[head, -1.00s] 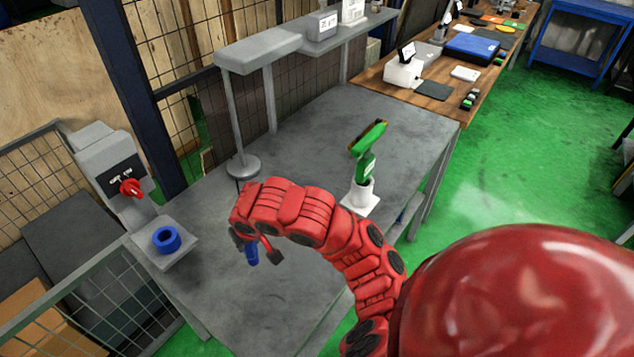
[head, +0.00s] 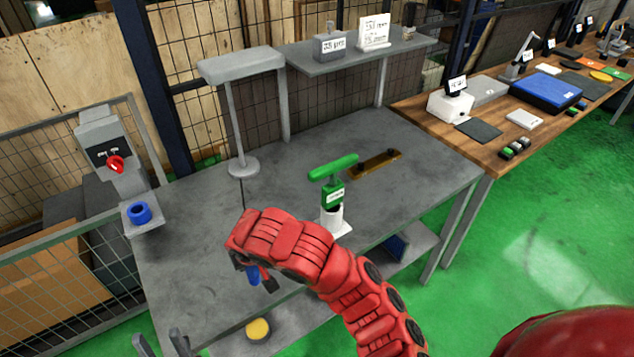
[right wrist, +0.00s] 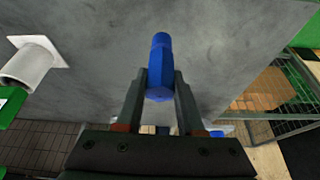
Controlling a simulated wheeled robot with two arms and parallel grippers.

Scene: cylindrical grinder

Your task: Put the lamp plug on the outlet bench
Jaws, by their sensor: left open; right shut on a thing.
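The lamp plug (head: 252,274) is a blue cylinder held by my right gripper (head: 260,283), over the front part of the grey table. In the right wrist view the plug (right wrist: 160,66) sits between the two fingers of my right gripper (right wrist: 159,98) and sticks out beyond them. The outlet bench (head: 148,229) is a small grey stand at the left, with a blue ring socket (head: 139,212) and a panel with a red switch (head: 115,164). The plug is apart from it, to its right. My left gripper (head: 159,342) is open and empty at the bottom left edge.
A grey lamp (head: 240,66) stands at the back of the table (head: 200,225). A wire fence (head: 60,285) is at the left. The tabletop between plug and outlet bench looks clear.

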